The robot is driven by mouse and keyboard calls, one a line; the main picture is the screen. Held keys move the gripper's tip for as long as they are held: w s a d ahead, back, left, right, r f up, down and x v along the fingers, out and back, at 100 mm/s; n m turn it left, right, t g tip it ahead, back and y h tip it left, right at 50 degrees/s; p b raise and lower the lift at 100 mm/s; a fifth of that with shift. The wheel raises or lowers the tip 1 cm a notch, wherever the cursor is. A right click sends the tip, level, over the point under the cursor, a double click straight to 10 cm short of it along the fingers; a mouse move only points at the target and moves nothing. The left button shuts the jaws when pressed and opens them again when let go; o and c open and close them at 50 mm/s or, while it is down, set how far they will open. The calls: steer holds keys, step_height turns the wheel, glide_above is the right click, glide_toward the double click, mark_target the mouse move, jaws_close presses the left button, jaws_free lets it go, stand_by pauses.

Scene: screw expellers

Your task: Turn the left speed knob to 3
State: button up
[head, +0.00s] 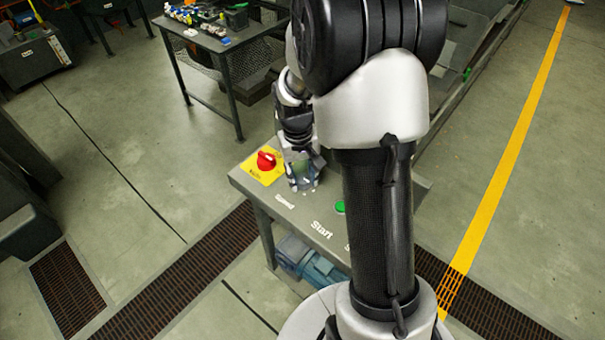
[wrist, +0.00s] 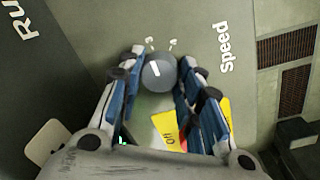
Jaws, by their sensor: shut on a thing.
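The speed knob (wrist: 158,72) is a round grey dial with a short white pointer line, on the panel top. Small white marks (wrist: 173,44) sit just beyond its far side, too small to read. The white "Speed" label (wrist: 224,48) is to its right in the wrist view. My gripper (wrist: 159,74) is shut on the knob, with one blue-padded finger on each side. In the head view my gripper (head: 302,184) is down at the grey control table (head: 268,207) and hides the knob.
A red rotary switch (head: 266,160) on a yellow plate (head: 253,168) is close to the left of my gripper. A green button (head: 340,207) and a "Start" label (head: 321,229) are on the same panel. A table with small parts (head: 215,43) stands farther back.

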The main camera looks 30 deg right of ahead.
mark_target(299, 180)
stand_by(0.3)
steer(key=o, duration=1.1)
steer(key=r, duration=1.2)
steer(key=shift+w+a, duration=0.1)
steer(key=shift+a, duration=0.3)
steer(key=s+a+r+n+t, duration=0.1)
steer(key=s+a+r, duration=0.1)
steer(key=s, duration=0.4)
steer(key=s+a+r+n+t, duration=0.1)
steer(key=s+a+r+t, duration=0.1)
steer(key=s+a, duration=0.3)
steer(key=s+a+r+t, duration=0.1)
steer(key=s+a+r, duration=0.3)
steer(key=s, duration=0.5)
steer(key=shift+a+r+n+t+y, duration=0.1)
steer(key=shift+a+n+t+y, duration=0.15)
steer(key=shift+n+t+y, duration=0.15)
